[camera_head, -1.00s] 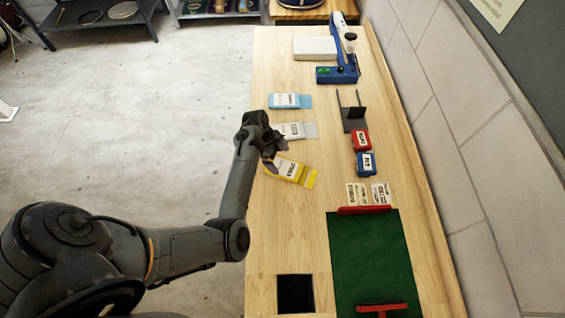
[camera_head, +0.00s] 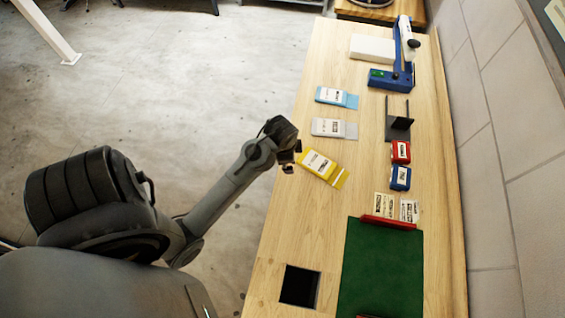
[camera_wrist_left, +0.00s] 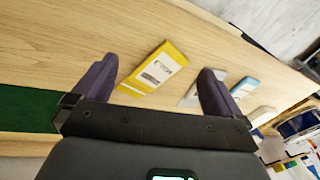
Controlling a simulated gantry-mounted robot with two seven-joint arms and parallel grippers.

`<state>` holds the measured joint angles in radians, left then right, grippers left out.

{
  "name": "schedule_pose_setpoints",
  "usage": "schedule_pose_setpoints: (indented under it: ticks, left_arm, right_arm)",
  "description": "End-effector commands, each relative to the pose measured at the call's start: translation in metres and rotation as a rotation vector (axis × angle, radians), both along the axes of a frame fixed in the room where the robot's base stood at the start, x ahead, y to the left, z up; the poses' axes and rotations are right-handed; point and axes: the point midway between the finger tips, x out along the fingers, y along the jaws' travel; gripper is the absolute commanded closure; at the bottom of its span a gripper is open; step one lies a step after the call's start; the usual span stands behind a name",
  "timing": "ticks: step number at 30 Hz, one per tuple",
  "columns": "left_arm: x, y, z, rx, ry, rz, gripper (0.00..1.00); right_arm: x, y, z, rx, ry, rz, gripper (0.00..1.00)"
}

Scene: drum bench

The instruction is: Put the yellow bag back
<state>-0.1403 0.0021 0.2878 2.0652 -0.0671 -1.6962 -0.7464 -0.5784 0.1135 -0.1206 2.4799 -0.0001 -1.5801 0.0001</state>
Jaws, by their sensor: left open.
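The yellow bag (camera_head: 323,167) lies flat and tilted on the wooden bench, the nearest of three bags in a column. It also shows in the left wrist view (camera_wrist_left: 159,70), ahead of and between the open fingers, apart from them. My left gripper (camera_head: 289,158) is at the bench's left edge, just left of the yellow bag, open and empty. Its two fingers (camera_wrist_left: 158,88) are spread in the wrist view. A white bag (camera_head: 334,128) and a blue bag (camera_head: 337,97) lie beyond the yellow one. My right gripper is not in view.
A dark bracket with prongs (camera_head: 398,123), a red box (camera_head: 401,152) and a blue box (camera_head: 401,178) stand to the right. Small printed cards (camera_head: 397,206) lie by a green mat (camera_head: 380,268). A square dark opening (camera_head: 299,286) is near the front. A blue sealer-like device (camera_head: 391,79) stands farther back.

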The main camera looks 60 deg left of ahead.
Motion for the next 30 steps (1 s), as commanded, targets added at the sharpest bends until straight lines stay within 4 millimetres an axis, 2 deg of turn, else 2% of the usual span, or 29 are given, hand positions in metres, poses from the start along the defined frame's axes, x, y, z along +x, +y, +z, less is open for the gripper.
schedule_pose_setpoints:
  ticks: [1,6,9,12,16,25,30]
  left_arm:
    - [-0.018,-0.020,0.002,0.004,-0.021,0.039,0.00]
    - [-0.066,-0.088,0.013,-0.079,-0.090,0.185,0.00]
    - [-0.089,-0.118,0.020,-0.142,-0.107,0.250,0.00]
    - [-0.104,-0.137,0.026,-0.191,-0.113,0.296,0.00]
    - [-0.113,-0.148,0.030,-0.221,-0.115,0.325,0.00]
    - [-0.113,-0.148,0.031,-0.224,-0.115,0.330,0.00]
    - [-0.113,-0.148,0.044,-0.224,-0.115,0.330,0.00]
  right_arm:
    - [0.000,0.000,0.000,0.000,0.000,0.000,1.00]
    - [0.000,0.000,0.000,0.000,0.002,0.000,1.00]
    - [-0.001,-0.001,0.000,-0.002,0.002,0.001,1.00]
    - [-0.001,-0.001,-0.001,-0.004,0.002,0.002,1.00]
    - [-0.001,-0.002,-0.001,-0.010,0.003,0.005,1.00]
    - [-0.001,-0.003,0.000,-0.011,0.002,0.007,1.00]
    - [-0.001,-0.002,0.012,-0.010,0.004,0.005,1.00]
